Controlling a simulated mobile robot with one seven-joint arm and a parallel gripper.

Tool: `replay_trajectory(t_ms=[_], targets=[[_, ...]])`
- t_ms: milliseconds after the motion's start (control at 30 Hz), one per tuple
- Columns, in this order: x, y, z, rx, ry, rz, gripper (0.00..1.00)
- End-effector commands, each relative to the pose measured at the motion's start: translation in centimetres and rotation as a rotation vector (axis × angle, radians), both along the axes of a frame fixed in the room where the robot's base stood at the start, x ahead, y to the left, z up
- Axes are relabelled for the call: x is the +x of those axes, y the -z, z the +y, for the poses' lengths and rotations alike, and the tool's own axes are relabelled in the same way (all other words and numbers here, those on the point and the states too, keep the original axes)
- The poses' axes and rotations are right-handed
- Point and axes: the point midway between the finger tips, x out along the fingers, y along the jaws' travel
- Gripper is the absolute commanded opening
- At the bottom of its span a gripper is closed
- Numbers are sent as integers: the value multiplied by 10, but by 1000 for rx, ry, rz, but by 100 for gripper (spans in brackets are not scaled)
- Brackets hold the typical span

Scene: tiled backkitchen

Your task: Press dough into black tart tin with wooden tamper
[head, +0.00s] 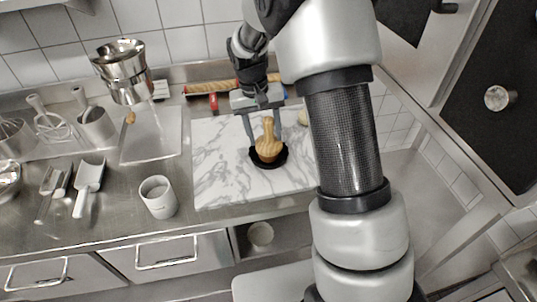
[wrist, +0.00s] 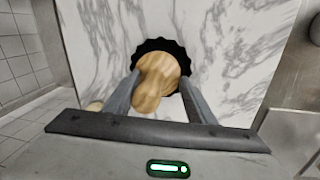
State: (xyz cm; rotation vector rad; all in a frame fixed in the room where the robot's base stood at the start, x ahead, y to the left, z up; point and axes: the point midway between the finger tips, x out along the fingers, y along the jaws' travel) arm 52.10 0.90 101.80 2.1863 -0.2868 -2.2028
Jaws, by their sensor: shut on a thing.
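The wooden tamper (head: 268,148) stands about upright in the black tart tin (head: 282,160), which lies on the marble board (head: 222,172). My gripper (head: 267,138) points down from above, its two fingers on either side of the tamper's handle and shut on it. In the wrist view the tamper (wrist: 158,78) sits between the fingers, and the fluted rim of the black tin (wrist: 152,45) shows around its far side. The tamper's base covers the inside of the tin, so I cannot see the dough there or tell whether the base touches it.
A white cup (head: 158,197) stands left of the board, near the counter's front. A scoop (head: 89,184) lies further left. A rolling pin (head: 215,87) lies behind the board. A metal jug-like vessel (head: 125,72) is at the back left. The board's left part is clear.

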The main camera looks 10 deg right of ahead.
Motion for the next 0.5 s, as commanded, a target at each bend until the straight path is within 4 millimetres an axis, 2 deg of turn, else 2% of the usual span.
replay_trajectory(t_ms=[500], targets=[[0,5,0,0,0,0,14]])
